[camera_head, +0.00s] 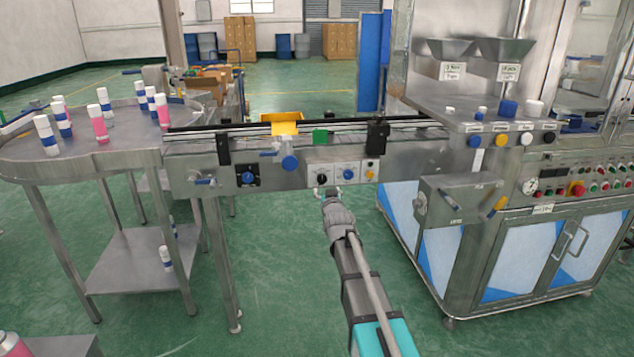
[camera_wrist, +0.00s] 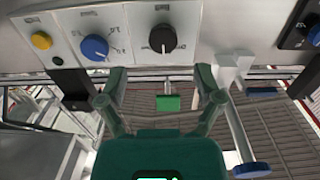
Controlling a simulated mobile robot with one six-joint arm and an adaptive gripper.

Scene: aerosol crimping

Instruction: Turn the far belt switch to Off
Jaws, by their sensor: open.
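The belt's side carries a control panel with a black knob (camera_head: 322,177), a blue knob (camera_head: 348,174) and a yellow button (camera_head: 370,177). A separate black plate with a blue knob (camera_head: 247,178) sits farther left. Labels are too small to read, so I cannot tell which is the far belt switch. The wrist view, turned over, shows the black knob (camera_wrist: 162,38), the blue knob (camera_wrist: 95,47) and the yellow button (camera_wrist: 41,41). My gripper (camera_wrist: 161,78) is open and empty; its fingers appear just below the panel, with the black knob between their lines. It also shows in the head view (camera_head: 328,193).
A blue-handled rod (camera_wrist: 250,168) lies right of my fingers in the wrist view. The conveyor (camera_head: 200,160) joins a round table (camera_head: 90,160) with several bottles at left. A steel machine cabinet (camera_head: 500,225) stands at right. Green floor is open below the belt.

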